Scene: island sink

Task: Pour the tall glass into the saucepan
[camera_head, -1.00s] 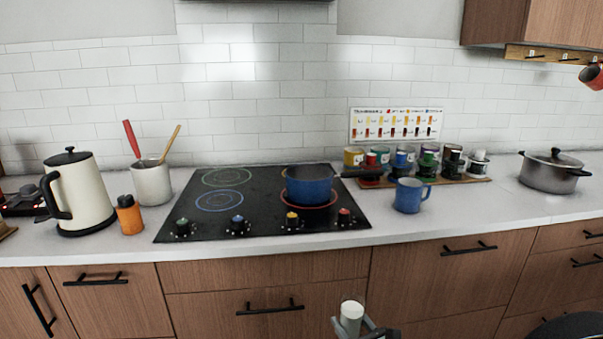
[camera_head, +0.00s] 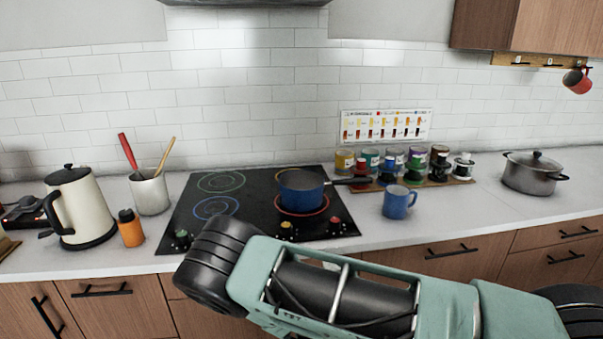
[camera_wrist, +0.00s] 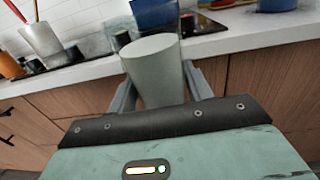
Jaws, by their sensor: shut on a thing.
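The tall glass (camera_wrist: 154,62), pale grey-white, is between the two fingers of my gripper (camera_wrist: 158,82) in the wrist view. The gripper is shut on it. The glass looks roughly upright, in front of the counter edge; its contents cannot be made out. The blue saucepan (camera_head: 302,193) sits on the front right burner of the cooktop, its dark handle pointing right. A blue shape beyond the glass in the wrist view looks like the saucepan (camera_wrist: 156,13). In the head view my arm hides the gripper and glass.
A blue mug (camera_head: 398,202) stands right of the cooktop (camera_head: 254,208). Behind it, several small cans (camera_head: 396,160) stand on a wooden board. A kettle (camera_head: 78,206), an orange bottle (camera_head: 130,229) and a utensil crock (camera_head: 150,192) stand left. A lidded grey pot (camera_head: 532,174) stands far right.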

